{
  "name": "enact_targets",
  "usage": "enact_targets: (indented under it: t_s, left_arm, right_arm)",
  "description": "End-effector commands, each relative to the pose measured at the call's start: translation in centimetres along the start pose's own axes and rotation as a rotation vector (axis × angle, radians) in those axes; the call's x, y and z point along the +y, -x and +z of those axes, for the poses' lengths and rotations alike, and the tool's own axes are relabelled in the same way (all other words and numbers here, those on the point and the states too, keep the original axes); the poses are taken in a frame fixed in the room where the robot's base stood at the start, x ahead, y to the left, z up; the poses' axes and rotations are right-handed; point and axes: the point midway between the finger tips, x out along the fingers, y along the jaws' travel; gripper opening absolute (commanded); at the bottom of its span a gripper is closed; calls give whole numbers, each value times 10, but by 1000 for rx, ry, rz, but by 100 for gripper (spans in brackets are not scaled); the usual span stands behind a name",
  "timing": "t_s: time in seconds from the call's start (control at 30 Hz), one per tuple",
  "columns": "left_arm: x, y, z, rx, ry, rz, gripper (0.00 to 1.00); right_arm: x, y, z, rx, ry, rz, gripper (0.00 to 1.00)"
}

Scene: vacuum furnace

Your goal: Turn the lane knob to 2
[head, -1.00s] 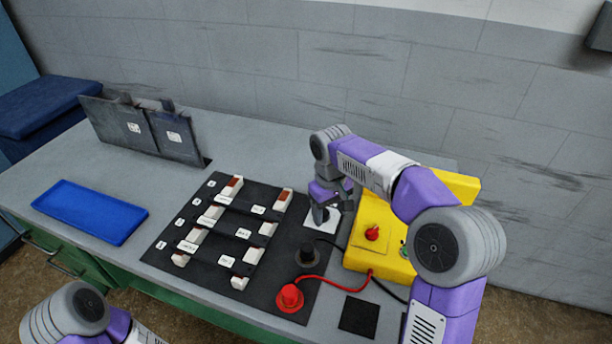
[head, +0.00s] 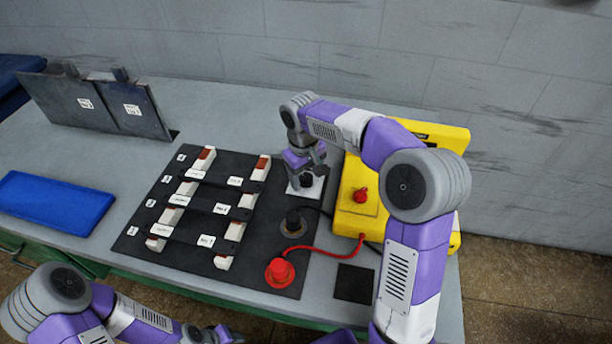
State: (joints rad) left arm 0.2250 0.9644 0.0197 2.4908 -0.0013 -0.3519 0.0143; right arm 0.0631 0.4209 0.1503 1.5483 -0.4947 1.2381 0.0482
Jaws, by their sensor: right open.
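A small dark knob (head: 306,181) stands on a white plate (head: 317,187) at the right end of the black panel; I take it as the lane knob. Its pointer and any numbers are too small to read. My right gripper (head: 306,167) is open and points down at this knob, with its fingers close over or around it; I cannot tell whether they touch. My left gripper (head: 217,334) shows only in part at the bottom edge, and its jaws are not clear.
The black panel (head: 151,231) carries several labelled white-ended bars. A black plug (head: 293,223) and a red plug (head: 280,271) sit near the knob, with cables to a yellow box (head: 349,222). A blue tray (head: 55,203) and a grey hinged panel (head: 90,105) are left.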

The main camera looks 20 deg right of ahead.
Motion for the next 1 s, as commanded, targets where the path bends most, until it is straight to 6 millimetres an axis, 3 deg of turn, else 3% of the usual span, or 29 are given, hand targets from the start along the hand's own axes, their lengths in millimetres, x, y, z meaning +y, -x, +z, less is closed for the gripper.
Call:
enact_targets:
  t_s: [0.13,0.5,0.77,1.0]
  left_arm:
    - [0,0,0,0,0,0,43]
    - [0,0,0,0,0,0,43]
    - [1,4,0,0,0,0,43]
    - [6,15,1,0,0,0,43]
  right_arm:
    - [0,0,0,0,0,0,65]
    - [0,0,0,0,0,0,8]
    - [0,1,0,-2,-30,0,8]
    - [-1,2,0,-11,-156,1,8]
